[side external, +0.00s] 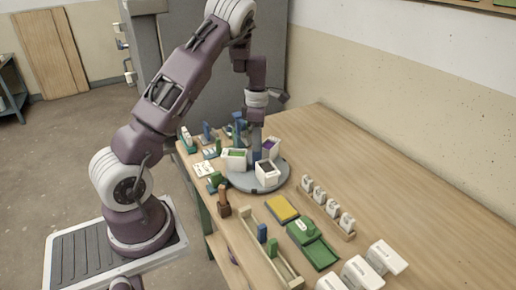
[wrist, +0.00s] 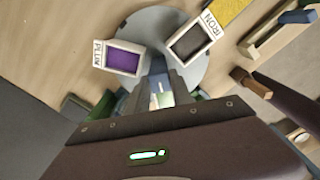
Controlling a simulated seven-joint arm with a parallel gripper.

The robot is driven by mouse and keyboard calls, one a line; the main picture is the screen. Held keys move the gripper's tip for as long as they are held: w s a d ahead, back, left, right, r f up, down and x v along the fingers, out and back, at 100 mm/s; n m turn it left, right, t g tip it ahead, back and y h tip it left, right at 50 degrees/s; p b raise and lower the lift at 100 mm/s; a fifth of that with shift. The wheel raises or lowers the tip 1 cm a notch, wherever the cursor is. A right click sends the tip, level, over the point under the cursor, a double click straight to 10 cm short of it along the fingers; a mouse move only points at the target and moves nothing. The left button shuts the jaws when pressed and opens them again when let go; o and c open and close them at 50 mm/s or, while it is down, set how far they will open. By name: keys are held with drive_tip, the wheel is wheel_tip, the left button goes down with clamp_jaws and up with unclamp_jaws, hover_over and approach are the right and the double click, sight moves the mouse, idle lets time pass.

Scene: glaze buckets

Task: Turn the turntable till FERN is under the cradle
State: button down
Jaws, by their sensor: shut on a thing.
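The grey round turntable (side external: 243,182) stands on the table with three white square buckets on it. One holds green glaze (side external: 235,158); its label is not readable. The PLUM bucket (wrist: 121,58) holds purple and also shows in the side view (side external: 271,147). The IRON bucket (wrist: 193,39) holds dark glaze and stands at the front of the turntable in the side view (side external: 267,173). My gripper (wrist: 161,82) points down between the buckets, shut on what looks like a blue-grey post (wrist: 158,65) near the turntable's middle. I cannot pick out the cradle for certain.
A rack of small white containers (side external: 328,206), a yellow pad (side external: 282,209), a green tray (side external: 318,251) and a wooden trough (side external: 262,245) lie in front. White blocks (side external: 381,257) stand at the near right. Small blue and green items crowd the left edge. The back right is bare.

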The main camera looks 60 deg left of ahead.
drive_tip(key=m, duration=0.3)
drive_tip(key=shift+m, duration=0.3)
drive_tip(key=shift+m, duration=1.1)
drive_tip(key=m, duration=0.5)
drive_tip(key=c, duration=1.2)
unclamp_jaws()
